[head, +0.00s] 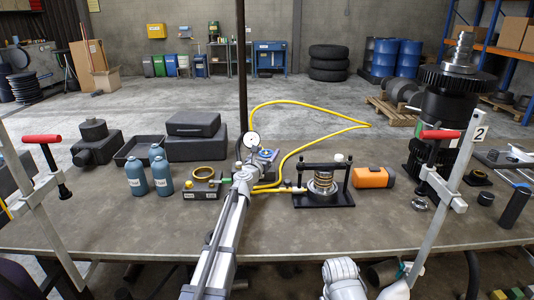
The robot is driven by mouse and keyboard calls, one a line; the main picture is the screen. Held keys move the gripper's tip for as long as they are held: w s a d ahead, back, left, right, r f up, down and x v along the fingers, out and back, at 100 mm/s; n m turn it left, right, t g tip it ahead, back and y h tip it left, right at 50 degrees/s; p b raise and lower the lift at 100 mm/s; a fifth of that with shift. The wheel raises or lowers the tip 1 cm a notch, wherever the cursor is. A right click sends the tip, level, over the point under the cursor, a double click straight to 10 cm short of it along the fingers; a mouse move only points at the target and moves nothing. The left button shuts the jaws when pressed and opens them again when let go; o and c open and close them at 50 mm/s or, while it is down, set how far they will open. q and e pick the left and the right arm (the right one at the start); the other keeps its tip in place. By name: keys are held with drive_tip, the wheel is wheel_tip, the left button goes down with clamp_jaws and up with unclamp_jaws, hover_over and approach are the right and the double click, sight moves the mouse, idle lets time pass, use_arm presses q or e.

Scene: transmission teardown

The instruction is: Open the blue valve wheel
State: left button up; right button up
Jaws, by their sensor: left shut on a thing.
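My left gripper (256,162) is at the middle of the workbench, at the end of my long grey arm. It is shut on a small blue part beside the pressure gauge (252,139), which looks like the blue valve wheel (267,153). The gripper and arm hide much of the wheel, so how far it is turned cannot be told. Yellow hoses (310,103) run from near the gauge. Part of my right arm shows at the bottom edge; its gripper is out of view.
Clamps with red handles (42,139) flank the bench. The front bench strip is mostly clear.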

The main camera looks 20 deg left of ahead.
use_arm(q)
drive_tip(key=c, duration=0.6)
drive_tip(key=shift+c, duration=0.2)
drive_tip(key=shift+y, duration=0.3)
drive_tip(key=shift+d+n+y, duration=0.1)
drive_tip(key=shift+n+y, duration=0.7)
drive_tip(key=shift+y, duration=0.2)
drive_tip(key=n+g+y, duration=0.1)
drive_tip(key=n+y, duration=0.2)
drive_tip(key=y, duration=0.2)
drive_tip(key=shift+a+n+g+y, duration=0.15)
drive_tip(key=shift+n+g+y, duration=0.65)
drive_tip(key=shift+n+y, duration=0.45)
drive_tip(key=shift+a+n+g+y, duration=0.1)
drive_tip(key=shift+n+g+y, duration=0.8)
drive_tip(key=shift+y, duration=0.65)
drive_tip(key=shift+s+n, duration=0.1)
drive_tip(key=shift+n, duration=0.15)
drive_tip(key=o, duration=1.2)
